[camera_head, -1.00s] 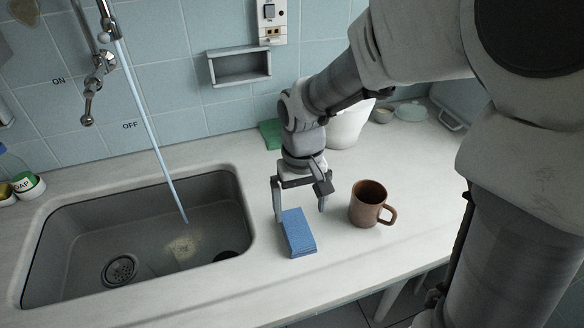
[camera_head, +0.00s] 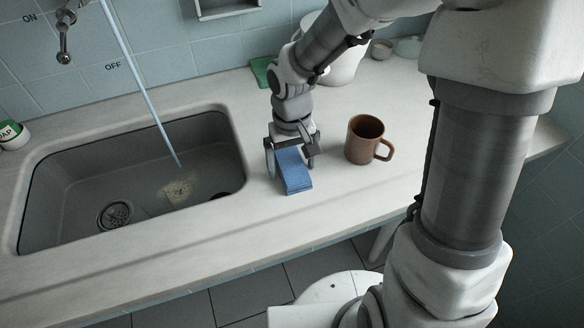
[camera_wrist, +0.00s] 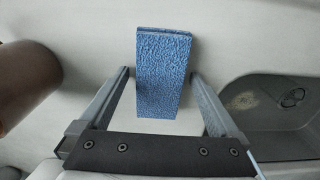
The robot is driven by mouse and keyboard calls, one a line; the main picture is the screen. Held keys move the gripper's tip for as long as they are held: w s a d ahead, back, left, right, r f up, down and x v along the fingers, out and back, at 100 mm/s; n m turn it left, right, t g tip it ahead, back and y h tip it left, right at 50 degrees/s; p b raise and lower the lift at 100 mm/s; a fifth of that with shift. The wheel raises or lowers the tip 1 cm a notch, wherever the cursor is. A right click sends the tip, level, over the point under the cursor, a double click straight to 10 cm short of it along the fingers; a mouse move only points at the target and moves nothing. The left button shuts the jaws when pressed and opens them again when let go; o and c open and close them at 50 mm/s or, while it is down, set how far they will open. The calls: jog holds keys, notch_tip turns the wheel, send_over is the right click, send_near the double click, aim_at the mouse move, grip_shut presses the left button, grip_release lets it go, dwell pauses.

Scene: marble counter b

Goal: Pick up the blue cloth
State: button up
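The blue cloth (camera_head: 294,172) is a flat folded block lying on the counter between the sink and the brown mug. My gripper (camera_head: 291,172) is lowered over its far end, with one finger on each side. In the wrist view the cloth (camera_wrist: 163,75) lies between the two fingers of my gripper (camera_wrist: 160,73). A gap shows on both sides, so the fingers are open and not closed on it. Whether the fingertips touch the counter cannot be told.
The brown mug (camera_head: 366,139) stands close to the right of my gripper. The sink (camera_head: 130,180) with running water is to the left. A green item (camera_head: 262,72) and a white container (camera_head: 345,62) are behind. The counter in front of the cloth is clear.

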aim_at(294, 167)
jog(key=c, duration=1.2)
jog(key=shift+r, duration=0.6)
jog(key=r, duration=0.1)
jog(key=r+p, duration=0.1)
jog(key=r, duration=0.1)
jog(key=shift+s+d+r+p, duration=0.2)
jog(key=shift+s+r+p, duration=0.05)
jog(key=shift+r+p, duration=0.1)
jog(key=s+d+r+p, duration=0.1)
jog(key=s+r, duration=0.1)
jog(key=s, duration=0.1)
jog(key=s+d+r+p, duration=0.1)
jog(key=s+d+r, duration=0.1)
jog(key=s, duration=0.1)
jog(key=s+d+r, duration=0.1)
jog(key=s+r, duration=0.1)
jog(key=s, duration=0.2)
jog(key=shift+d+p, duration=0.4)
